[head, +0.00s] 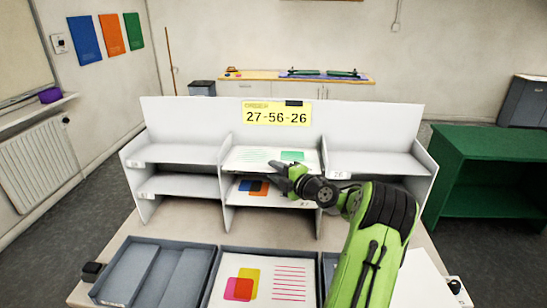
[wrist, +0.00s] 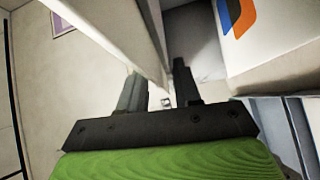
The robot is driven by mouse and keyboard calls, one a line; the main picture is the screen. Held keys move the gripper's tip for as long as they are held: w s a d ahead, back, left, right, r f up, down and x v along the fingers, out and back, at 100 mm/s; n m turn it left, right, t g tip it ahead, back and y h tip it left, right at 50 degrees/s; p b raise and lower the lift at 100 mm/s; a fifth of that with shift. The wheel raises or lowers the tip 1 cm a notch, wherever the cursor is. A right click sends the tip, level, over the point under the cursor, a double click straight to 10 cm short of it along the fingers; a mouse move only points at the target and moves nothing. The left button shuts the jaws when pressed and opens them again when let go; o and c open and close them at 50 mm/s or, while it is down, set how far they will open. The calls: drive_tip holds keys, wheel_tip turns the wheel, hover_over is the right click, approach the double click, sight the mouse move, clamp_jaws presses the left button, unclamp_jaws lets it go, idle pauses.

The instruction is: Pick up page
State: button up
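A page with a green block and green lines (head: 292,156) lies on the upper middle shelf. A page with overlapping blue and orange shapes (head: 243,186) lies on the lower middle shelf, and part of it shows at the top right of the wrist view (wrist: 262,40). A page with pink and yellow squares and red lines (head: 262,287) lies in the front middle tray. My gripper (head: 283,178) is at the right side of the middle column, near both shelf pages. In the wrist view its fingers (wrist: 158,72) are apart, with no page between them.
The white shelf unit (head: 190,118) has side dividers close to my fingers. It bears a yellow sign (head: 277,113) reading 27-56-26. A grey tray (head: 127,272) at front left is empty. A green cabinet (head: 485,142) stands at right.

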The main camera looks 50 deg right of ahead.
drive_tip(key=shift+s, duration=0.1)
clamp_jaws()
